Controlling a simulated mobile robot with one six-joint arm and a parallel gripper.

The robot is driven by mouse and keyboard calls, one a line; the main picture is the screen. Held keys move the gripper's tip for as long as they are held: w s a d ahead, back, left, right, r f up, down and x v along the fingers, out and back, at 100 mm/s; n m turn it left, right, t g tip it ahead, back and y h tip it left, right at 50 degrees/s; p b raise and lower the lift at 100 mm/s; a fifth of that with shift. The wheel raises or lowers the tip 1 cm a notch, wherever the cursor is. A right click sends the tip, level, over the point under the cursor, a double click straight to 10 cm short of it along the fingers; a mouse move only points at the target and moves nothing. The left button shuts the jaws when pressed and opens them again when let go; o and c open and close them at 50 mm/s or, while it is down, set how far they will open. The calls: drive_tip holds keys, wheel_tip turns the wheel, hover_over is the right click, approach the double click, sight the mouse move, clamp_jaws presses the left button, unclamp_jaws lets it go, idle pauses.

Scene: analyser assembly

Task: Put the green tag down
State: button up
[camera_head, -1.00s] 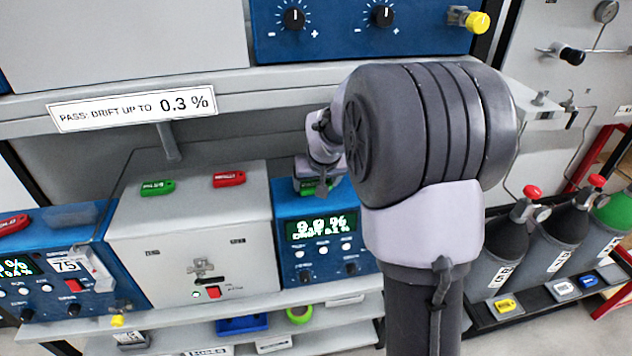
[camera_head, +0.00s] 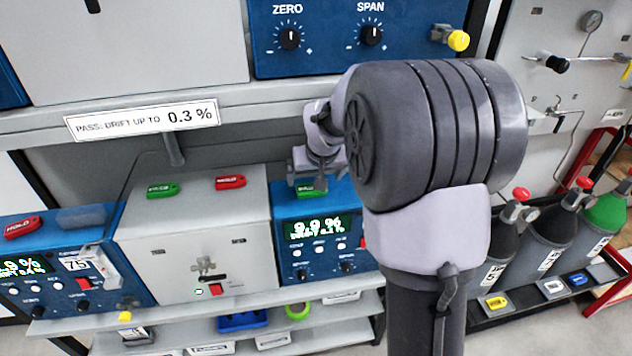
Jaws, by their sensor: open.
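A green tag (camera_head: 312,193) lies on the top of the right-hand blue analyser (camera_head: 318,262), partly hidden behind my gripper. My gripper (camera_head: 306,184) is open just above this tag, with its fingers pointing down. Whether the fingers still touch the tag is too small to tell. A second green tag (camera_head: 162,189) lies on the left of the grey box top, with a red tag (camera_head: 230,182) to its right.
My thick arm hides the area right of the analyser. The left blue analyser (camera_head: 60,262) carries a red HOLD tag (camera_head: 22,227). A shelf edge with a drift sign (camera_head: 145,119) overhangs behind. Gas cylinders (camera_head: 545,245) stand at the right.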

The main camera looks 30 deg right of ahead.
drive_tip(key=s+a+r+y, duration=0.1)
drive_tip(key=s+a+r, duration=0.4)
drive_tip(key=s+a, duration=0.3)
drive_tip(key=s+a+r+y, duration=0.1)
drive_tip(key=s+a+r, duration=0.4)
drive_tip(key=s, duration=0.4)
drive_tip(key=s+a+f+m+y, duration=0.1)
drive_tip(key=s+a, duration=0.2)
drive_tip(key=s, duration=0.4)
drive_tip(key=s+a+f+y, duration=0.1)
drive_tip(key=s+a, duration=0.3)
drive_tip(key=s, duration=0.4)
wheel_tip(320, 180, down, 11)
drive_tip(key=b, duration=1.1)
drive_tip(key=shift+w+b, duration=0.2)
drive_tip(key=shift+b, duration=0.1)
